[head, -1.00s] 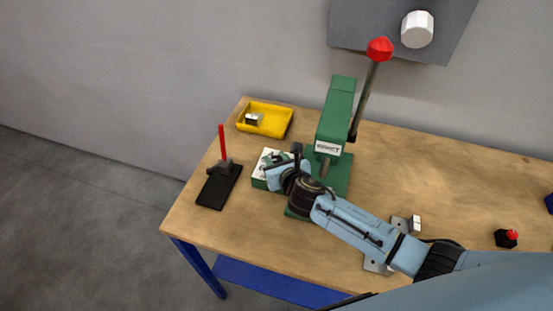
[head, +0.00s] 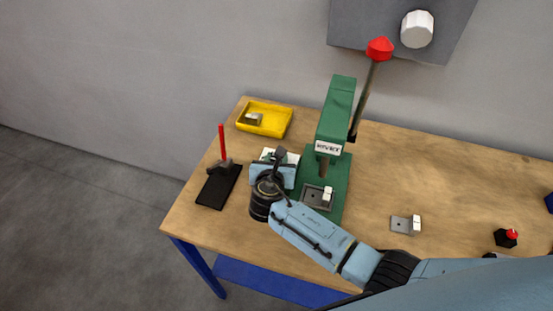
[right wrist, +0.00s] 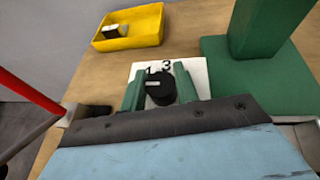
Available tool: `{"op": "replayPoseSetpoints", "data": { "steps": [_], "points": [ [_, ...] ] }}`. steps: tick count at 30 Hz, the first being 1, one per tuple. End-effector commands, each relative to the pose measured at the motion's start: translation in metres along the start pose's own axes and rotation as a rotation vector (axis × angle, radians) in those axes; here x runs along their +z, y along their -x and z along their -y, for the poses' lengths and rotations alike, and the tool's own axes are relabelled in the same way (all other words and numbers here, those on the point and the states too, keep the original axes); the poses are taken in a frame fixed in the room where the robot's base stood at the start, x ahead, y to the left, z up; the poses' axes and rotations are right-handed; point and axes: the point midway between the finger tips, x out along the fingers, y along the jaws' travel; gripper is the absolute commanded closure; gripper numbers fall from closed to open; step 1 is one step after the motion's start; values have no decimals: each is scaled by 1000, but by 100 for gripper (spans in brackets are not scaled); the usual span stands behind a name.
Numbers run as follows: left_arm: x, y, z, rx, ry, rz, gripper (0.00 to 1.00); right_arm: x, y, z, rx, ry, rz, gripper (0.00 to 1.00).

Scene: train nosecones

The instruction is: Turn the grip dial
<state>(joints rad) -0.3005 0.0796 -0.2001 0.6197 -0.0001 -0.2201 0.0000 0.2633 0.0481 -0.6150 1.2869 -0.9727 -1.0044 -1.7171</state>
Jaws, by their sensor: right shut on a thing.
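The grip dial (right wrist: 162,94) is a round black knob with a pale mark on it. It sits on a white plate (right wrist: 200,70) where the numbers 1 and 3 show behind it. My right gripper (right wrist: 158,82) is shut on the dial, with one green finger on its left and one on its right. In the head view the right gripper (head: 272,172) covers the dial, and only part of the white plate (head: 291,157) shows behind it. My left gripper is not in view.
A green press (head: 335,115) with a red-knobbed lever stands right of the dial. A yellow tray (head: 275,131) holding a small part lies behind. A black stand (head: 216,188) with a red rod is at left.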

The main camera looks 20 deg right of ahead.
Motion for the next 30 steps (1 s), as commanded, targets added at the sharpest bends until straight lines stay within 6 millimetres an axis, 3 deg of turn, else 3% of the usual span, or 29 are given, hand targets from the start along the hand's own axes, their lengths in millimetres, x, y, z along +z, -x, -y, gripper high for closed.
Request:
{"op": "replayPoseSetpoints", "data": {
  "steps": [10, 27, 28, 30],
  "points": [
    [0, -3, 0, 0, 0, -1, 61, 0, -1, 0, -148, -61, 1, 92],
    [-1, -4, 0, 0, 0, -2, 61, 1, -1, 0, -177, -75, 1, 92],
    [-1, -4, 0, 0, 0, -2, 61, 1, -1, 0, -177, -75, 1, 66],
    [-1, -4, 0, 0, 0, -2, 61, 1, -1, 0, -177, -75, 1, 56]
  ]
}}
